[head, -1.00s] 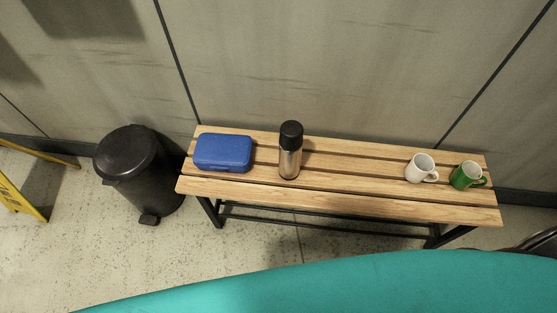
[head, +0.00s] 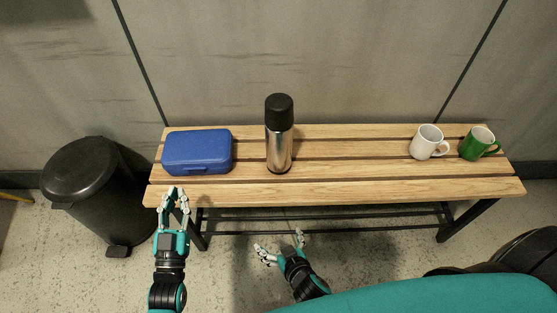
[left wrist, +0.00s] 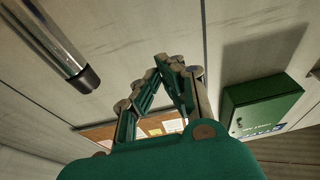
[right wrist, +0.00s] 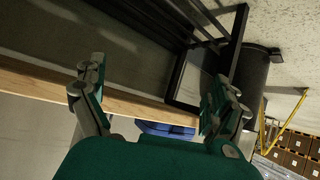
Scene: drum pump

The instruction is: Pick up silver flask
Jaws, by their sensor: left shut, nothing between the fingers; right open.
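The silver flask (head: 279,152) with a black cap stands upright on the slatted wooden bench, left of the middle in the head view. My left gripper (head: 174,192) is shut and empty at the bench's front edge, just in front of the blue box and left of the flask. Its closed fingers also show in the left wrist view (left wrist: 172,68). My right gripper (head: 281,244) is open and empty, in front of the bench and lower in the picture than the flask. Its spread fingers show in the right wrist view (right wrist: 157,95). I cannot make out the flask in that view.
A blue box (head: 197,152) lies left of the flask on the bench (head: 340,189). A white mug (head: 427,142) and a green mug (head: 477,143) stand at the right end. A black bin (head: 95,200) stands left of the bench. Bench space between flask and white mug is clear.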

